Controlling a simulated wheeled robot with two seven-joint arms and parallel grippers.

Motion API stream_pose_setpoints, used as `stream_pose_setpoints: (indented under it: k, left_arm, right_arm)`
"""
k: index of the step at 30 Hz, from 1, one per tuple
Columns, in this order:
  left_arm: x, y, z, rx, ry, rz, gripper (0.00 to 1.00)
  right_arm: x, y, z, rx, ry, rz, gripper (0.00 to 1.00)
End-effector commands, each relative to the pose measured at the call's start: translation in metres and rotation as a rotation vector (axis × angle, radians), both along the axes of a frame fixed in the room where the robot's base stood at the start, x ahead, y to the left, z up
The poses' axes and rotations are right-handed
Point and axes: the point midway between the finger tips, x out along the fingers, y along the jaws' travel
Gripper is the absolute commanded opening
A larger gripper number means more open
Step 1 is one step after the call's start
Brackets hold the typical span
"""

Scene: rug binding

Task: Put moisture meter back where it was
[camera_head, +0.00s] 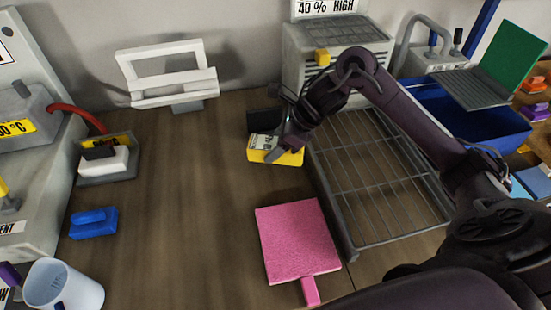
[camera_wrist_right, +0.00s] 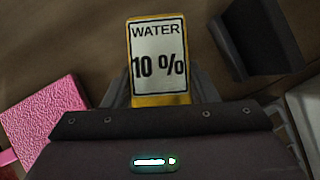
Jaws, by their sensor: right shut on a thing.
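The moisture meter (camera_head: 258,156) is a yellow block with a white label on its face. In the right wrist view the meter (camera_wrist_right: 159,58) reads "WATER 10 %". My right gripper (camera_head: 277,150) is shut on the meter, near the middle of the wooden table. A small black holder (camera_head: 262,117) stands just behind the meter and is partly hidden by it. In the right wrist view the holder (camera_wrist_right: 262,35) is to the right of the meter, apart from it and empty. Whether the meter touches the table I cannot tell. My left gripper is not in view.
A pink paddle (camera_head: 292,240) lies in front of the meter. A wire rack (camera_head: 375,185) is right of it, under my right arm. A grey "40 % HIGH" machine (camera_head: 310,60) stands behind. A white frame (camera_head: 168,75) is at the back left. The table left of the meter is clear.

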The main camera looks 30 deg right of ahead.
Motion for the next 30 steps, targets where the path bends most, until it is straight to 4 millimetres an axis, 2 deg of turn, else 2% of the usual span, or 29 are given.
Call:
stream_pose_setpoints:
  k: [4,10,19,20,21,24,30]
  left_arm:
    - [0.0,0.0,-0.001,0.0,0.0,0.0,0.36]
    - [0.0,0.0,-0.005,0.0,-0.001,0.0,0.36]
    - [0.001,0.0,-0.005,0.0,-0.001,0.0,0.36]
    - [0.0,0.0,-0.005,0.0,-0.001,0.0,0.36]
    - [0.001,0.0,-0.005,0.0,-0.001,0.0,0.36]
    - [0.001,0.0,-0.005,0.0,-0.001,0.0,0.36]
    - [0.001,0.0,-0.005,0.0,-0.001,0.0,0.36]
  right_arm:
    - [0.0,0.001,-0.011,0.002,0.0,0.0,0.2]
    - [0.0,0.001,-0.04,0.004,0.003,-0.002,0.2]
    - [0.0,0.0,-0.045,0.0,0.0,-0.001,0.2]
    - [0.0,0.0,-0.046,0.0,0.001,-0.001,0.56]
    - [0.0,0.0,-0.046,0.0,0.001,-0.001,0.62]
    - [0.0,0.0,-0.046,0.0,0.001,-0.001,0.74]
    - [0.0,0.0,-0.045,0.0,0.0,0.0,0.74]
